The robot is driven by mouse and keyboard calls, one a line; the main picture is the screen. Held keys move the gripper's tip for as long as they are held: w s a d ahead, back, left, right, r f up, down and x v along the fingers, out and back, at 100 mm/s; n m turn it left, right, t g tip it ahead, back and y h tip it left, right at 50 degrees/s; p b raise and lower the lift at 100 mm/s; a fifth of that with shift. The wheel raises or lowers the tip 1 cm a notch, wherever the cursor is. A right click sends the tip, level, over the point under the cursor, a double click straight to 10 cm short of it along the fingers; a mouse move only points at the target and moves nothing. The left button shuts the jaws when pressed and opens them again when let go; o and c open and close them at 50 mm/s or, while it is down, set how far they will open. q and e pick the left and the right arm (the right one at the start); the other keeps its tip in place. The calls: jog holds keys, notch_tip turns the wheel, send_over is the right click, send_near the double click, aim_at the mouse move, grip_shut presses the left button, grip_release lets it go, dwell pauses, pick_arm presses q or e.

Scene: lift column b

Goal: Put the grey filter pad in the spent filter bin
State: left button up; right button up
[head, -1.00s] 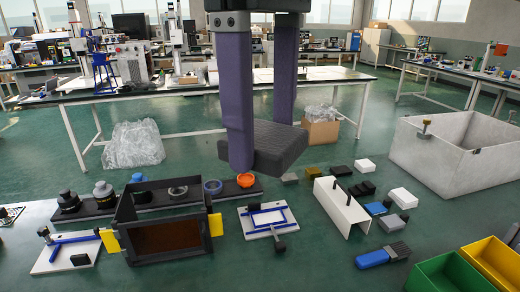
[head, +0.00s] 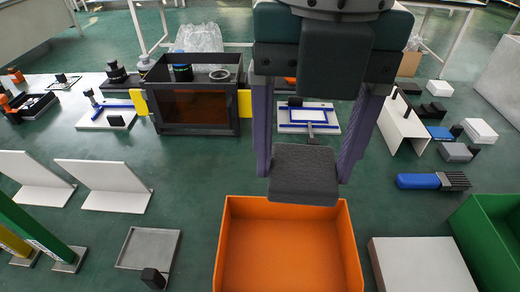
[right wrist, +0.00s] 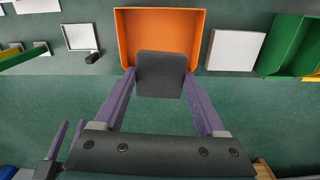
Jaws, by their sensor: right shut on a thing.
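The grey filter pad (head: 304,174) is a dark square block between the purple fingers of my right gripper (head: 308,172), which is shut on it. It also shows in the right wrist view (right wrist: 160,75), held between both fingertips. An orange open bin (head: 232,240) lies below it in the head view, with no label I can read. The pad overlaps the bin's far edge in the head view and appears above it, its exact height unclear. My left gripper (right wrist: 70,138) shows at the lower left of the right wrist view, two fingers apart and nothing seen between them.
A white block (head: 420,265) and a green bin (head: 490,235) stand right of the orange bin. A grey tray (head: 150,247) lies to its left. A dark framed box with yellow handles (head: 190,105) and a blue-handled brush (head: 420,181) are farther back.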

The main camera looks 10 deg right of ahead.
jog(key=shift+a+f+n, duration=0.1)
jog(key=shift+f+n, duration=0.2)
jog(key=shift+f, duration=0.15)
jog(key=b, duration=0.4)
send_over(285, 264)
notch_tip(285, 264, down, 16)
jog(key=shift+r, duration=0.15)
notch_tip(285, 264, down, 4)
jog(key=shift+f+b, duration=0.1)
jog(key=shift+b, duration=0.45)
jog(key=o, duration=1.2)
jog(key=shift+o, duration=0.2)
